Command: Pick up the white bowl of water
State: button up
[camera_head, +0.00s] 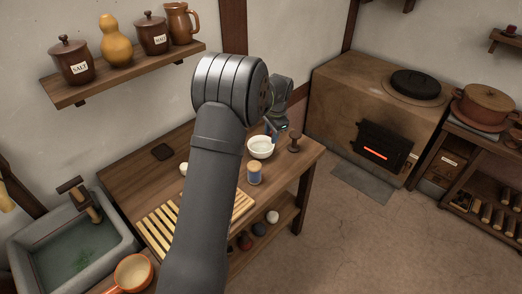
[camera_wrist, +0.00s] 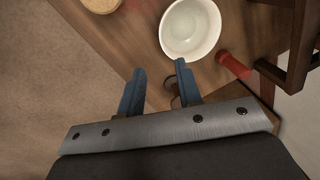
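The white bowl (camera_head: 261,152) stands upright on the wooden table (camera_head: 128,177), near its right end. In the wrist view the bowl (camera_wrist: 190,28) shows at the top, just beyond my fingertips. Its inside looks plain white, and I cannot make out the water. My gripper (camera_wrist: 160,67) is open, its two blue fingers apart with nothing held between them. In the head view my gripper (camera_head: 272,130) hangs close by the bowl's far side, partly hidden by my arm. I cannot tell whether a finger touches the rim.
A cork-topped jar (camera_head: 254,174) stands in front of the bowl, and a dark wooden turned piece (camera_head: 294,142) to its right. A slatted rack (camera_head: 158,226) lies at the left front. A stone sink (camera_head: 75,250) is left; a stove (camera_head: 350,100) with glowing firebox is right.

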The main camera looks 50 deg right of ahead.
aim_at(267, 153)
jog(key=shift+w+d+f, duration=0.15)
jog(key=shift+w+f, duration=0.25)
jog(key=shift+f, duration=1.65)
jog(key=shift+w+d+f, duration=0.1)
jog(key=shift+w+f, duration=0.35)
jog(key=shift+f, duration=1.55)
jog(key=shift+w+d+f, duration=0.15)
jog(key=shift+w+f, duration=0.25)
jog(key=shift+f, duration=1.65)
grip_shut()
